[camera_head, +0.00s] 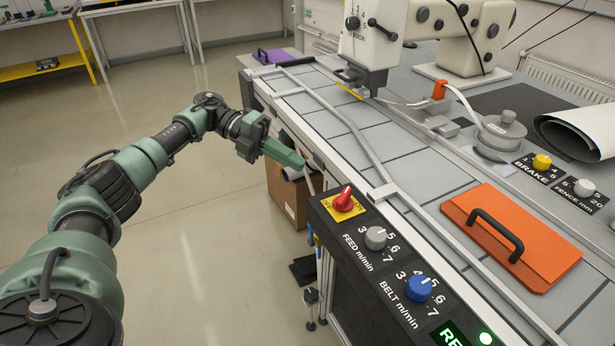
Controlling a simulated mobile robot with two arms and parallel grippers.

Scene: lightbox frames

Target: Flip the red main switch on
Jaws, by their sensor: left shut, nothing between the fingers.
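The red main switch (343,199) is a rotary knob on a yellow plate (347,212) with dark lettering, OFF at its left and ON at its right. It sits at the far end of the black control panel (378,262). The knob's handle is tilted; I cannot tell clearly which label it points to. My left gripper (298,163) is shut and empty, its green fingers pointing right. In the picture it is up and left of the switch, apart from it, by the machine's near edge. My right gripper is not in view.
An orange board with a black handle (495,235) lies on the table. A cardboard box (287,196) stands below. Open floor lies left.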

